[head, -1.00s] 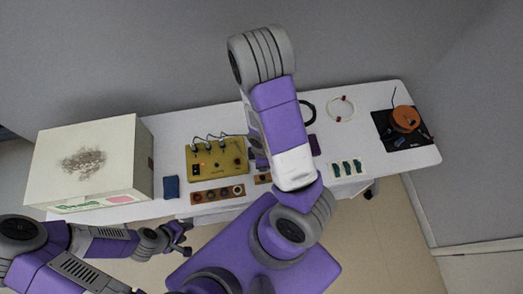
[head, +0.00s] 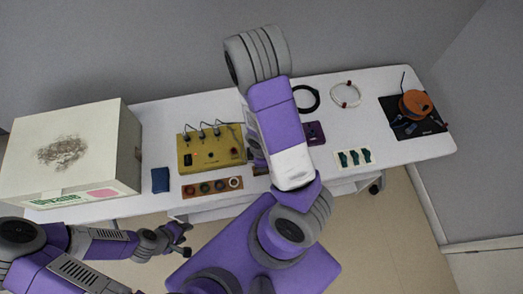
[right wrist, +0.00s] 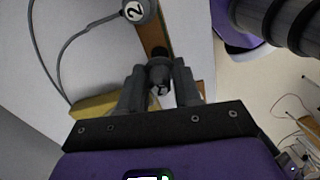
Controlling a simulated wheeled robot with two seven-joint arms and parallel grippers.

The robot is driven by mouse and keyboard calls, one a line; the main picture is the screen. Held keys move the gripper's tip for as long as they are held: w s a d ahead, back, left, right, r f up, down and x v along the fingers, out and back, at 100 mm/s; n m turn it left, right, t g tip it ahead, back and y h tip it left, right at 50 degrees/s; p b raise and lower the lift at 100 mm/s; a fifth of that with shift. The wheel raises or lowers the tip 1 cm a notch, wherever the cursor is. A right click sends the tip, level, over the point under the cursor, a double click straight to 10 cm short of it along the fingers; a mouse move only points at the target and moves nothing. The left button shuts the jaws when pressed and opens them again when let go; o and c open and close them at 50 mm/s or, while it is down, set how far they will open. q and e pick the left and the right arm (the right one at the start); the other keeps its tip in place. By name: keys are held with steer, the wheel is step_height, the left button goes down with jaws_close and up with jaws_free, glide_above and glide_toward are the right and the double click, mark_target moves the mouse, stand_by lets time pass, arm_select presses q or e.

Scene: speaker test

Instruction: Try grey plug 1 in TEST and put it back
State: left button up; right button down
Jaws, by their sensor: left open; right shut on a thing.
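The yellow box (head: 230,157) stands on the table left of my right arm, with several grey plugs and cables along its back edge. Its corner also shows in the right wrist view (right wrist: 95,105). My right gripper (right wrist: 160,72) is shut on a small dark grey plug (right wrist: 160,88); the mark on its end is too small to read surely. A grey plug marked 2 (right wrist: 136,11) sits beyond on a brown strip (right wrist: 152,36). In the head view my right arm hides this gripper. My left gripper (head: 180,240) is open and empty, off the table's front edge.
A wooden strip with several round rings (head: 212,187) lies before the yellow box. A blue pad (head: 160,180) and a big white carton (head: 105,150) stand left. A purple block (head: 315,133), green pieces on a card (head: 354,158) and an orange reel (head: 415,103) lie right.

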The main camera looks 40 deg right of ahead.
steer(key=shift+f+b, duration=1.15)
steer(key=shift+b, duration=0.05)
stand_by(1.7)
steer(key=c, duration=0.7)
jaws_free()
steer(key=shift+r+p, duration=3.5)
steer(key=shift+r, duration=0.3)
